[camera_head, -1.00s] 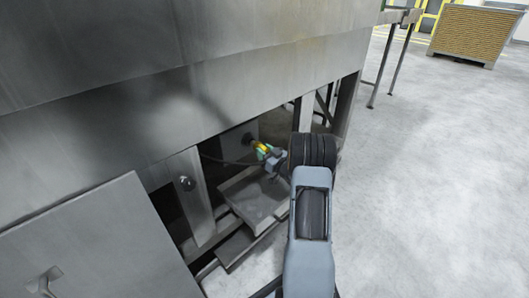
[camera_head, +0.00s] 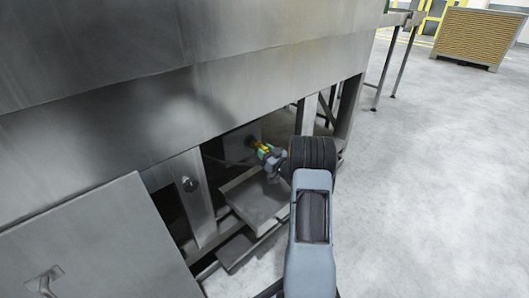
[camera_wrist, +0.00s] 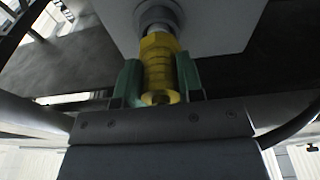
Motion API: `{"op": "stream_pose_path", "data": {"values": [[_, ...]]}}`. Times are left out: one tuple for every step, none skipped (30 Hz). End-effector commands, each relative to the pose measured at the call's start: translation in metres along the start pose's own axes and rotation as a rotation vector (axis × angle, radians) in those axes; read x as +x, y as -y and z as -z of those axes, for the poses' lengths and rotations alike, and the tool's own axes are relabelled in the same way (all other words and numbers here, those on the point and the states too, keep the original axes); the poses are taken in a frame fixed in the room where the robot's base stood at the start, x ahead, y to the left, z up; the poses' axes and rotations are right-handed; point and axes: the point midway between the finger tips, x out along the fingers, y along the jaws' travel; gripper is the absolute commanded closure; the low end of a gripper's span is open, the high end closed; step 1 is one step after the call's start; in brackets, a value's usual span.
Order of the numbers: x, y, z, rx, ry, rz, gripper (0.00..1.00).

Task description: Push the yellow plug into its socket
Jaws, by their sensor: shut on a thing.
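The yellow plug (camera_wrist: 159,62) is ribbed and sits between the two green fingers of my gripper (camera_wrist: 158,85) in the wrist view. My gripper is shut on it. The plug's far end meets a round metal socket (camera_wrist: 158,17) on a pale box face (camera_wrist: 215,22); I cannot tell how deep it sits. In the head view the plug (camera_head: 262,148) is a small yellow spot at my gripper (camera_head: 268,155), under the machine. The socket is too dark and small to make out there.
The steel machine body (camera_head: 200,85) hangs low over my arm. A grey tray (camera_head: 258,200) lies below the gripper. A steel post (camera_head: 190,195) stands at left, with a hinged panel (camera_head: 90,240) nearer. A dark cable (camera_wrist: 290,125) curves at right in the wrist view. Open floor (camera_head: 430,170) lies to the right.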

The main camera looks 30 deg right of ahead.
Motion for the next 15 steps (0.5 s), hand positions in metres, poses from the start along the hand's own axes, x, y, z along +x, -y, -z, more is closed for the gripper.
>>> {"op": "stream_pose_path", "data": {"values": [[0.0009,0.0,0.0,0.0,-0.001,0.0,0.95],[0.0014,0.0,-0.0001,0.0,-0.001,0.0,0.95],[0.0019,-0.0001,-0.0001,0.0,-0.001,0.0,0.95],[0.0024,-0.0001,-0.0001,-0.001,-0.001,0.0,0.95],[0.0028,-0.0001,-0.0002,-0.001,-0.001,0.0,0.95],[0.0034,-0.0001,-0.0002,-0.001,-0.001,0.001,0.95],[0.0038,-0.0001,-0.0003,-0.001,-0.002,0.001,0.95],[0.0042,-0.0001,-0.0003,-0.001,-0.002,0.001,0.95],[0.0048,-0.0001,-0.0004,-0.001,-0.002,0.001,0.95],[0.0052,-0.0001,-0.0005,-0.001,-0.002,0.001,0.95],[0.0056,-0.0001,-0.0005,-0.001,-0.002,0.001,0.95],[0.0062,0.0,-0.0006,-0.001,-0.002,0.001,0.95],[0.0066,0.0,-0.0007,-0.001,-0.002,0.001,0.95],[0.007,0.0,-0.0008,-0.001,-0.001,0.001,0.95],[0.0075,0.0001,-0.0009,0.0,-0.001,0.001,0.95]]}}
